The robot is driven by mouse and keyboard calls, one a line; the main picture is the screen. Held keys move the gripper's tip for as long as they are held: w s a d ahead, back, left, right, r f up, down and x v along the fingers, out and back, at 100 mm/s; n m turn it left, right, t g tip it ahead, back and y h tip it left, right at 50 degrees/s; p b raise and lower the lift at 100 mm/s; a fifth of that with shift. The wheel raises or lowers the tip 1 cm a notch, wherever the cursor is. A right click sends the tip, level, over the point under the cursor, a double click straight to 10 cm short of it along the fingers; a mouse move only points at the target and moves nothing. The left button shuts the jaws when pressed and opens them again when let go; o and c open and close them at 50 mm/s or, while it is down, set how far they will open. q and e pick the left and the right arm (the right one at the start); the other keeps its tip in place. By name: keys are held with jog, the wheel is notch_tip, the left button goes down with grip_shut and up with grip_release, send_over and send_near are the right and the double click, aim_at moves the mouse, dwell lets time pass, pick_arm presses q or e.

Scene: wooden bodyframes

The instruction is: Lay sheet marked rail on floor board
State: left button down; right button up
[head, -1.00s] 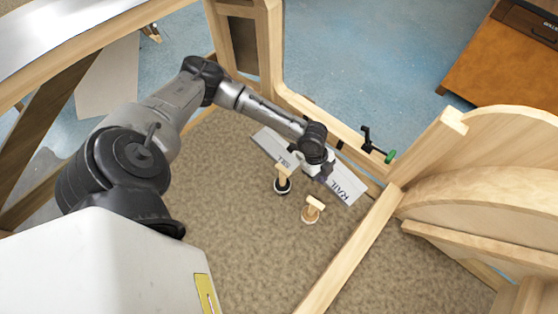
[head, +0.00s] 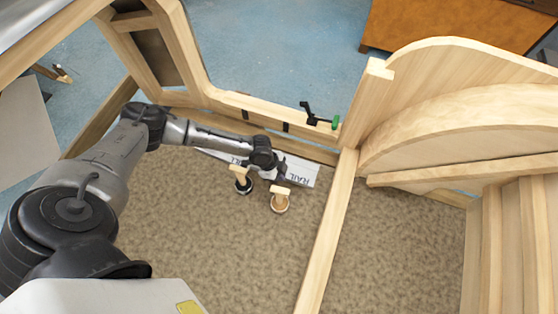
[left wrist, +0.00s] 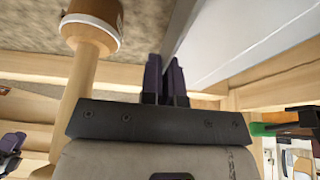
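The sheet marked RAIL (head: 300,172) is a long pale strip with dark lettering, at the far side of the framed floor in the head view. My left gripper (head: 282,181) is over its middle and hides part of it. In the left wrist view the fingers (left wrist: 165,80) are close together, with the sheet's edge (left wrist: 245,35) between them. The sheet looks tilted; I cannot tell whether it touches anything below. The brown speckled floor (head: 220,255) seems to be the floor board. A dark purple shape at the wrist view's left edge looks like my right gripper (left wrist: 12,145).
Two round-based things with wooden tops, a dark one (head: 243,183) and a tan one (head: 280,203), stand close by my left gripper. A clamp with a green end (head: 322,116) sits on the far wooden rail (head: 270,112). A wooden beam (head: 330,235) crosses at right.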

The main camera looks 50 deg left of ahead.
aim_at(283, 186)
pick_arm(q)
notch_tip(283, 186, down, 2)
jog(key=shift+f, duration=0.2)
jog(key=shift+f+b, duration=0.65)
jog(key=shift+f, duration=1.25)
jog(key=shift+f, duration=0.1)
jog(key=shift+f, duration=0.15)
jog(key=c, duration=1.4)
grip_release()
jog(key=shift+o, duration=0.2)
jog(key=shift+r, duration=0.2)
